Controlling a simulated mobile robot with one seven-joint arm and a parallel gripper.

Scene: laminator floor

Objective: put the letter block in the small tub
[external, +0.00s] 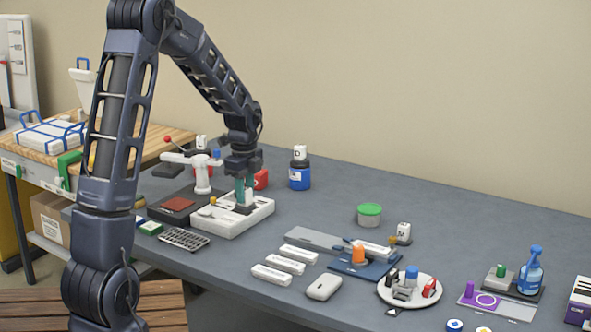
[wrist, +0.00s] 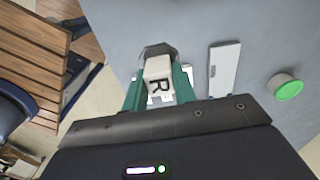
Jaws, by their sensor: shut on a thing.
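My gripper (external: 244,192) is over the white tray-like unit (external: 262,217) on the bench, fingers pointing down. In the wrist view its green fingers (wrist: 159,86) are shut on a whitish letter block (wrist: 159,68) marked R. A dark shape lies just beyond the block; I cannot tell whether it is joined to it. In the external view the block is not clear between the fingers. A small round pale tub with a green top (external: 369,214) stands apart to the right, and also shows in the wrist view (wrist: 287,88). I cannot tell whether the green is a lid.
A white lever device (external: 202,176) stands close left of my gripper. White bars (external: 285,262), a blue plate (external: 345,268) and an M block (external: 404,230) lie to the right. The bench back is mostly clear.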

